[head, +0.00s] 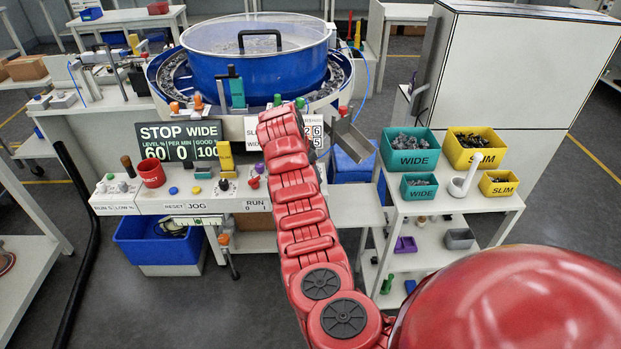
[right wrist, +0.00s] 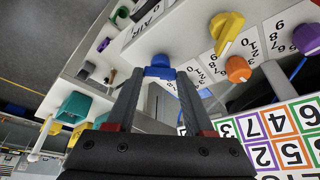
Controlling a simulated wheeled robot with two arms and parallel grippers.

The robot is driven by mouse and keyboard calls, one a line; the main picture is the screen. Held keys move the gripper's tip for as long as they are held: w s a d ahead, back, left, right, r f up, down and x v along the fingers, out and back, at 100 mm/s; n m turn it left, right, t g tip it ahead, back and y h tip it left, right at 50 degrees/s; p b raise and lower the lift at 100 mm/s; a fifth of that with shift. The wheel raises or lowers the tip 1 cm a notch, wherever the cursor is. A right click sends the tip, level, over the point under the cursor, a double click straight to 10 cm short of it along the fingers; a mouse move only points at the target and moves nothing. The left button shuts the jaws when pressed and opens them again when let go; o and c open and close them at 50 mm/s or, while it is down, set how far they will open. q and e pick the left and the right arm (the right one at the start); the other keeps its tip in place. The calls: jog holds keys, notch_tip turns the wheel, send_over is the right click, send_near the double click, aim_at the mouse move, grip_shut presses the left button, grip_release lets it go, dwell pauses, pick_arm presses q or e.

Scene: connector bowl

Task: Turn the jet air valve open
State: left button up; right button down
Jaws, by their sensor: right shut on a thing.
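In the right wrist view my right gripper (right wrist: 162,80) has its two fingertips on either side of a small blue knob (right wrist: 159,66) and is shut on it. The knob sits at the edge of a white panel, with an upside-down "AIR" label (right wrist: 150,18) nearby. I cannot read whether the knob is the jet air valve or how far it is turned. In the head view my red right arm reaches up to the feeder bench and hides the gripper and the knob. My left gripper is in neither view.
A yellow knob (right wrist: 227,27), an orange knob (right wrist: 238,69) and a purple knob (right wrist: 307,38) with number dials stand close by. A colored number board (right wrist: 275,140) is near the right finger. The blue bowl feeder (head: 255,72) is behind the arm; labeled bins (head: 409,150) stand right.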

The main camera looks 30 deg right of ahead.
dwell(0.4)
jog(key=shift+c, duration=1.4)
grip_release()
jog(key=shift+a+r, duration=0.15)
jog(key=shift+r, duration=0.25)
jog(key=b+v, duration=0.2)
jog(key=v, duration=1.4)
jog(key=shift+r, duration=0.25)
jog(key=shift+a, duration=0.1)
